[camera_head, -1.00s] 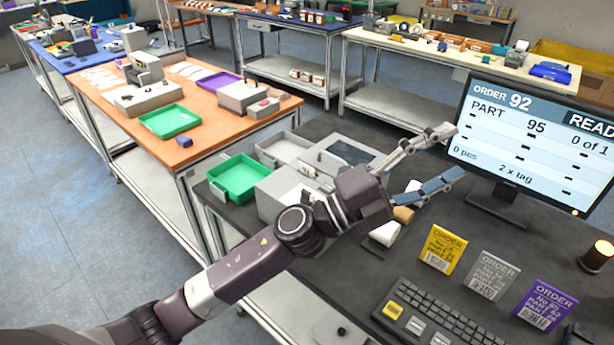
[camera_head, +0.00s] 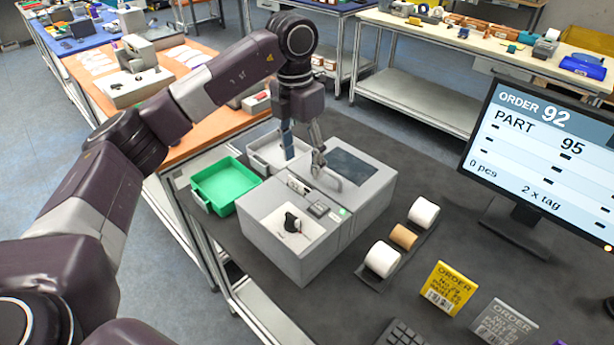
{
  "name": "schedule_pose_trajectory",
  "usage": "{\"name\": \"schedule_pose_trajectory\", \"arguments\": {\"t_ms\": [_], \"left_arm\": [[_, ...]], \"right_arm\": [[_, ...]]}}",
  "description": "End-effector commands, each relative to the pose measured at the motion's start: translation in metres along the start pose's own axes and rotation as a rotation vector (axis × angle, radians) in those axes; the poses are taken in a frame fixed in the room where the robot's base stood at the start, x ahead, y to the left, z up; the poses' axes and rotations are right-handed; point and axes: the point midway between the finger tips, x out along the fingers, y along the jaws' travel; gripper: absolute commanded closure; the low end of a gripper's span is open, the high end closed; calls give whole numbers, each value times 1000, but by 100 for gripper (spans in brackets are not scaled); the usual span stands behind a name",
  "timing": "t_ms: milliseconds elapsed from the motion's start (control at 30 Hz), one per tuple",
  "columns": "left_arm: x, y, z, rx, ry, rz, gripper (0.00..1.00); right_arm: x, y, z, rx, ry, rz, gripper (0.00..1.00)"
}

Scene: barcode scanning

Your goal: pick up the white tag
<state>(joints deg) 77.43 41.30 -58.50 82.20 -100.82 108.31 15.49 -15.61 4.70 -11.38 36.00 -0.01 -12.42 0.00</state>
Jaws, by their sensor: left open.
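My left gripper (camera_head: 304,167) is open and points down over the grey machine (camera_head: 318,260), with its fingers on either side of an empty gap. Just below the fingertips, a small whitish piece with dark marks (camera_head: 298,185) lies on the machine's top. It may be the white tag, but it is too small to be sure. No other loose white tag can be made out. A pale recess in the machine's front left holds a small black part (camera_head: 292,222). My right gripper is not in view.
A green tray (camera_head: 226,186) and a grey tray (camera_head: 262,150) stand left of and behind the machine. White and brown rolls (camera_head: 403,236) stand to its right. A monitor (camera_head: 545,150) and order cards (camera_head: 448,288) are further right.

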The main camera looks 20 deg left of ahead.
Motion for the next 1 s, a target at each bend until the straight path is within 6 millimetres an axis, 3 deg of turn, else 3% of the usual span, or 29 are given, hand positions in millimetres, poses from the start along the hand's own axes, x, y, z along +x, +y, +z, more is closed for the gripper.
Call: {"name": "schedule_pose_trajectory", "arguments": {"t_ms": [133,400,567,733,1000], "left_arm": [[-7,20,-10,-34,37,52,42],[19,21,-12,-35,42,55,42],[40,20,-9,-35,43,53,42],[62,21,-9,-34,40,53,42],[68,22,-9,-33,38,53,42]], "right_arm": [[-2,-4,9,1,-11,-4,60],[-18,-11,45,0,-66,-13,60],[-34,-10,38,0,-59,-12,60],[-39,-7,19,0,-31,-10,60],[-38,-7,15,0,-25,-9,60]]}}
